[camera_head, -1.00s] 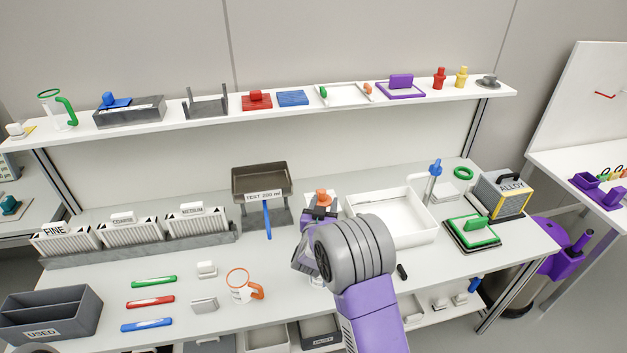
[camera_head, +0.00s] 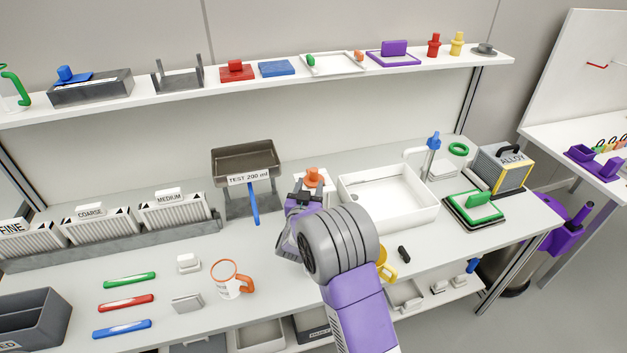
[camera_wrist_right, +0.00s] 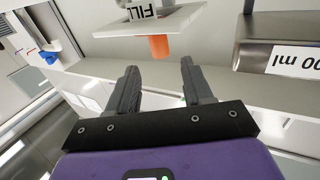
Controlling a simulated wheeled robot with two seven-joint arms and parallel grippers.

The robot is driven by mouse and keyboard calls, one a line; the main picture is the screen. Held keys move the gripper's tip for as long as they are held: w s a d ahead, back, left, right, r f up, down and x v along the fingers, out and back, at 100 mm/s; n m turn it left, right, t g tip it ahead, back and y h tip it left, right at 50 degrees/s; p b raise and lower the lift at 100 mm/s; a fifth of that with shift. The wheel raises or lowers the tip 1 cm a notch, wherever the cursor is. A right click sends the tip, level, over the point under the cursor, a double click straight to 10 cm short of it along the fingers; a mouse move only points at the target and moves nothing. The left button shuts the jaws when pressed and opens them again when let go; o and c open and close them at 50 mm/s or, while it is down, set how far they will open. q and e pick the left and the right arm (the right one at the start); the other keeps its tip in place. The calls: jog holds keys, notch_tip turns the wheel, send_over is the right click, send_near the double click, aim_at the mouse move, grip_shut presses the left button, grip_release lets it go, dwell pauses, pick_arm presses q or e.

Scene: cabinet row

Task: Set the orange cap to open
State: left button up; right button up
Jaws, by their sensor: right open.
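The orange cap (camera_head: 314,178) stands on a white block-like fixture at the back of the bench, right of the "TEST 200 ml" tray. It also shows in the right wrist view (camera_wrist_right: 159,47), beside a white plate marked "FILL" (camera_wrist_right: 150,17), seen upside down. My right gripper (camera_head: 303,198) is in front of the cap and a little to its left in the head view. In the wrist view its two fingers (camera_wrist_right: 158,72) are apart and empty, with the cap beyond the tips. My forearm hides part of the fixture's base. My left gripper is not in view.
The grey "TEST 200 ml" tray (camera_head: 245,160) with a blue handle stands close left of the gripper. A white basin (camera_head: 425,215) is close right. An orange-handled mug (camera_head: 227,279) and a yellow mug (camera_head: 387,266) stand nearer. A loaded shelf (camera_head: 215,93) runs above.

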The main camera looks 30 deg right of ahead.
aim_at(313, 174)
jog(key=shift+w+f, duration=0.1)
jog(key=shift+f, duration=0.15)
jog(key=shift+b+x, duration=0.55)
jog(key=shift+x, duration=3.2)
jog(key=shift+d, duration=0.1)
grip_shut()
